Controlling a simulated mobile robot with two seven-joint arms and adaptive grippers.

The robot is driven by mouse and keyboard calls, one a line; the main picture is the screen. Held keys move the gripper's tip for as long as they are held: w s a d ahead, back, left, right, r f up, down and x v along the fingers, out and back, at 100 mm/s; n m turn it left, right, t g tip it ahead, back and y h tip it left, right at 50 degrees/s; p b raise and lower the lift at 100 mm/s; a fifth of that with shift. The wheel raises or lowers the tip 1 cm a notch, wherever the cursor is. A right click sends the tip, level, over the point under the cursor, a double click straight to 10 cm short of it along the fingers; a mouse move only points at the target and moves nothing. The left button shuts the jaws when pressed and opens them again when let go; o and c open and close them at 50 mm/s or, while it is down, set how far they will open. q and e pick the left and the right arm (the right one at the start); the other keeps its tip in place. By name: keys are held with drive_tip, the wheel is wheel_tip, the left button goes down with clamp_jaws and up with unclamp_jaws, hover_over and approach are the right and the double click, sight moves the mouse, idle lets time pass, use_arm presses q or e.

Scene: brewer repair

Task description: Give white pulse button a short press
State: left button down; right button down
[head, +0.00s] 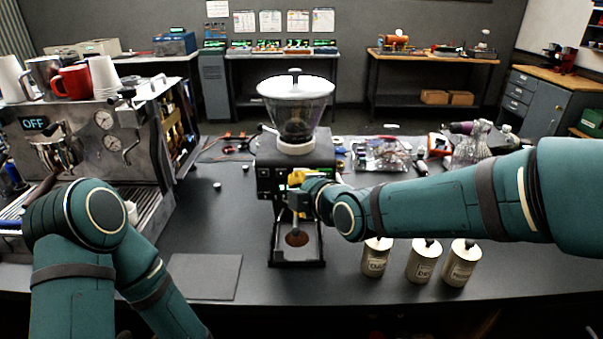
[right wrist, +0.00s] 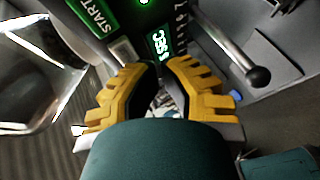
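The grinder (head: 297,155) stands mid-table with a clear hopper on top and a dark front panel. In the right wrist view its panel shows a green START button (right wrist: 96,15), a lit green display (right wrist: 158,45) and a pale, whitish button (right wrist: 122,50) beside START, whose label I cannot read. My right gripper (head: 297,180) is at the panel; in the right wrist view its yellow fingers (right wrist: 164,68) are partly open, with a gap between the tips. The left fingertip is close below the pale button; I cannot tell whether they touch. My left gripper is not visible.
An espresso machine (head: 90,140) with cups on top stands at left. Three labelled canisters (head: 422,262) stand right of the grinder, under my right forearm. A grey mat (head: 203,277) lies at front left. A dark-knobbed lever (right wrist: 257,77) projects near the right finger.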

drive_tip(key=shift+s, duration=0.1)
drive_tip(key=s+p, duration=0.2)
drive_tip(key=s, duration=0.3)
idle(0.6)
